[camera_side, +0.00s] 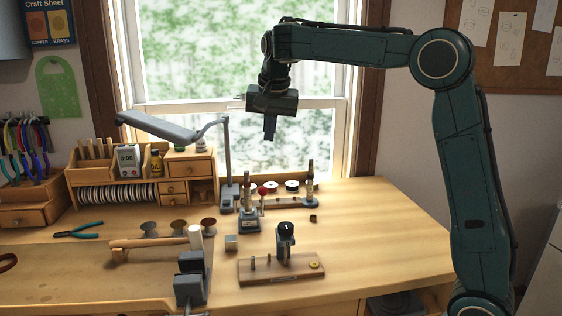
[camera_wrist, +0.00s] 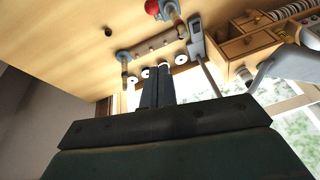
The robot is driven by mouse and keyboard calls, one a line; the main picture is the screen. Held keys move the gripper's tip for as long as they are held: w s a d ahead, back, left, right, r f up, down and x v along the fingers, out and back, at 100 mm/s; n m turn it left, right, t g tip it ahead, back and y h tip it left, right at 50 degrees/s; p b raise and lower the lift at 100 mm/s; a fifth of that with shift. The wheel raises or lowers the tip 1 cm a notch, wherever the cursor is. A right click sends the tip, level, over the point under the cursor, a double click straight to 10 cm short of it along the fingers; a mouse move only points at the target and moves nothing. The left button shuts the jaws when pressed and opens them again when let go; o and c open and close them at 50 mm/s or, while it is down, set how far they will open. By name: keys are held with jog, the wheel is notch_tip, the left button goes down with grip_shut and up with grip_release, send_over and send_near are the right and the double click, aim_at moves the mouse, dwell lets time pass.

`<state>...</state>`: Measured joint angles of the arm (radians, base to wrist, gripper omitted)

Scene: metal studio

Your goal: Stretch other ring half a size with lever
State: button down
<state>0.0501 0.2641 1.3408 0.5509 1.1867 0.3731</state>
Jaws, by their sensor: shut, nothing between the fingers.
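My gripper (camera_side: 269,136) hangs high above the bench in front of the window, fingers pointing down, shut and empty. In the wrist view the closed dark fingers (camera_wrist: 158,82) show side by side. Well below my gripper and slightly left stands a grey stretcher-like tool (camera_side: 250,222) with a tapered post and a lever with a red ball knob (camera_side: 262,191). The red knob (camera_wrist: 152,7) also shows at the top of the wrist view. A small dark round piece (camera_side: 313,218) lies on the bench to its right. I cannot tell whether it is a ring.
A wooden board (camera_side: 282,275) with a dark upright tool and a yellow round piece stands in front. A bar with posts and white discs (camera_side: 292,186) is behind. A lamp (camera_side: 170,127) reaches over the left. The bench's right side (camera_side: 385,230) is clear.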

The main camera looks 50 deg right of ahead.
notch_tip(320, 180, down, 11)
jog(key=w, duration=0.1)
jog(key=shift+a+f, duration=0.2)
jog(key=shift+a, duration=0.2)
dwell(0.4)
jog(key=shift+s+a, duration=0.1)
dwell(0.4)
